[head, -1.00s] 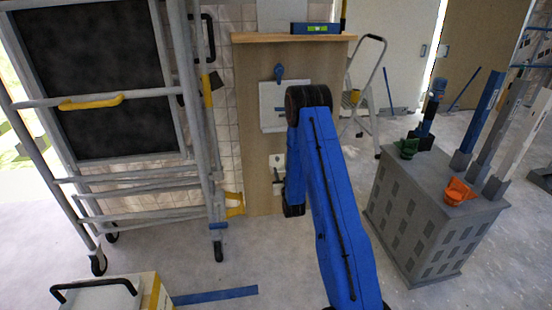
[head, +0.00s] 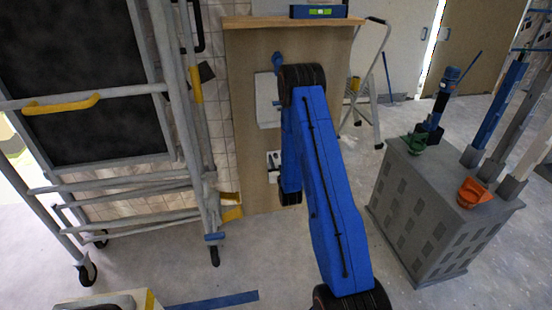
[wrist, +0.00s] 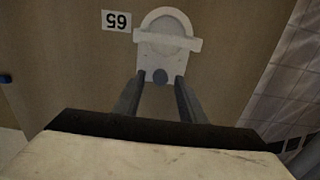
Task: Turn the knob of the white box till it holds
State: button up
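A white box (head: 267,100) is fixed on the upright wooden panel (head: 243,140), partly hidden behind my blue arm. A smaller white fitting (head: 273,160) with dark marks sits lower on the panel. In the wrist view a white fitting (wrist: 168,48) with a rounded top and a small grey round part (wrist: 160,76) faces me; I cannot tell which of the two it is. My gripper (wrist: 160,75) is open, its two dark fingers apart, with the grey part between the tips in the picture. Contact cannot be told. In the head view my arm hides the fingers.
A label (wrist: 116,20) with digits is beside the fitting. A blue handle (head: 277,58) is above the white box, and a level (head: 318,11) lies on the panel's top ledge. A metal scaffold (head: 180,100) stands left, a grey cabinet (head: 425,215) right, a stepladder (head: 370,90) behind.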

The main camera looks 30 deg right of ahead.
grip_shut()
jog(key=shift+m, duration=0.3)
jog(key=m, duration=0.3)
jog(key=shift+m, duration=0.3)
jog(key=m, duration=0.4)
jog(key=shift+d+m, duration=0.15)
jog(key=shift+m, duration=0.15)
jog(key=m, duration=0.4)
jog(key=shift+f+m, duration=0.1)
jog(key=shift+m, duration=0.2)
jog(key=shift+f+m, duration=0.1)
jog(key=shift+m, duration=2.1)
jog(key=shift+s, duration=0.1)
